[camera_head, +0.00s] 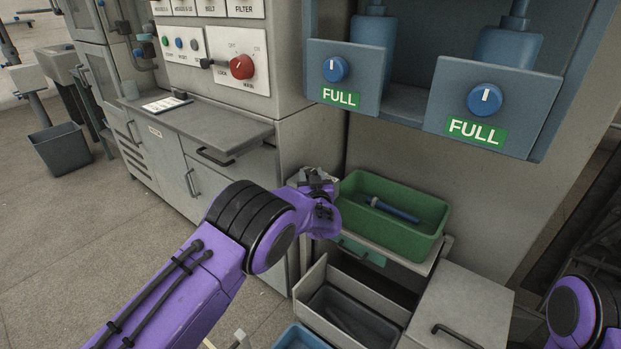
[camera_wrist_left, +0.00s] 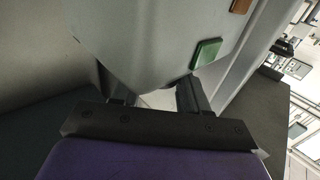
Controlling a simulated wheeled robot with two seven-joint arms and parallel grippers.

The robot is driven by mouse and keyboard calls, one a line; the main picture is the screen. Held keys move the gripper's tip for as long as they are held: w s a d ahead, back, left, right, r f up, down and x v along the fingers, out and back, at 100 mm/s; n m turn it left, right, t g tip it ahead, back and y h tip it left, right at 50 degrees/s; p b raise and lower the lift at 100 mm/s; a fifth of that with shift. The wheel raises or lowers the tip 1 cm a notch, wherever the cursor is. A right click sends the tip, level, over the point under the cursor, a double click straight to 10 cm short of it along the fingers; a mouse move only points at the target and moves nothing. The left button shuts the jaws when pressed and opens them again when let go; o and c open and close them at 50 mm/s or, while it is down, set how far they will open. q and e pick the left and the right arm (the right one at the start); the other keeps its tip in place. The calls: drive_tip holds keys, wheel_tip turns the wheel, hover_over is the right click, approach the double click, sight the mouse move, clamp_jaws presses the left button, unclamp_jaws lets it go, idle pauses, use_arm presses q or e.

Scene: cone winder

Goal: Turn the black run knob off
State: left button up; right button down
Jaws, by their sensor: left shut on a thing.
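I cannot make out a black run knob in either view. My left gripper (camera_head: 318,178) is low in front of the machine, beside the left end of a green bin. In the left wrist view its two dark fingers (camera_wrist_left: 155,100) stand apart, with a large grey part (camera_wrist_left: 150,45) in front of and between them. The gripper is shut on this grey part, which I cannot name for certain. My right gripper is out of view; only part of a purple right arm shows at the lower right.
A control panel (camera_head: 240,85) carries a red knob (camera_head: 242,67). Two blue knobs, the left one (camera_head: 335,69) and the right one (camera_head: 485,99), sit above FULL labels. A green bin (camera_head: 385,235) holds a blue tool. An open drawer (camera_head: 325,305) lies below. The left floor has free room.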

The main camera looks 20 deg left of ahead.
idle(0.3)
use_arm(q)
drive_tip(key=o, duration=1)
drive_tip(key=p+v, duration=0.6)
drive_tip(key=v, duration=0.4)
drive_tip(key=shift+s+p, duration=0.2)
drive_tip(key=shift+p, duration=0.1)
drive_tip(key=shift+d, duration=0.2)
